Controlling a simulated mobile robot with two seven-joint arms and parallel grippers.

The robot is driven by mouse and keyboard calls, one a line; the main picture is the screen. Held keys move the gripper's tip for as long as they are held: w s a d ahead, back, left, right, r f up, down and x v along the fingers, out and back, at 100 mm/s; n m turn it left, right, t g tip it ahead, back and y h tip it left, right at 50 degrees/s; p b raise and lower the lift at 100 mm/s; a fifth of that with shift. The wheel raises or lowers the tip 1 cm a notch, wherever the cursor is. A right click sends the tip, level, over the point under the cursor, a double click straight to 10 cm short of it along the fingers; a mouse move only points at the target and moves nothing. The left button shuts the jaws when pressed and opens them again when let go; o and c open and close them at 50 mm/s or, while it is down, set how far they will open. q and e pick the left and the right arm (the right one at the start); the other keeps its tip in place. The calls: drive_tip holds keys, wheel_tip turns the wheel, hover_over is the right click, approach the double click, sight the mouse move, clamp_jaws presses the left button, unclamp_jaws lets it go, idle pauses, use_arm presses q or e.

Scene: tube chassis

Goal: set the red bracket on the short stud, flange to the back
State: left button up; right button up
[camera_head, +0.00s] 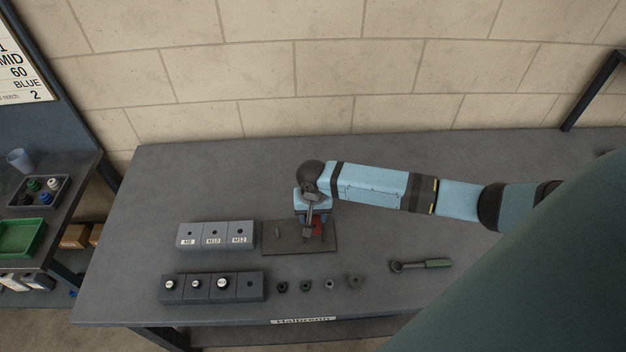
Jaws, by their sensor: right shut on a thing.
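My right gripper (311,228) comes in from the right and points down over a dark base plate (285,247) in the middle of the table. It is shut on the red bracket (319,228), of which only a small red part shows beside the fingers. I cannot tell the bracket's flange direction or whether it touches the plate. A stud shows faintly on the plate's left part (276,238); the short stud cannot be made out for sure, and the gripper hides part of the plate. My left gripper is not in view.
Grey bins marked M8, M10 and M12 (215,236) stand left of the plate. A dark block with round-topped pieces (211,287) is in front of them. Several small dark parts (306,287) lie in a row. A green-handled ratchet (421,265) lies right. The table's back is clear.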

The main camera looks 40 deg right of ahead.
sight(313, 218)
drive_tip(key=shift+f, duration=0.15)
idle(0.5)
drive_tip(key=shift+d+f, duration=0.1)
drive_tip(key=shift+f, duration=1.55)
drive_tip(key=shift+r, duration=0.2)
drive_tip(key=shift+r, duration=1.6)
drive_tip(key=shift+f, duration=0.15)
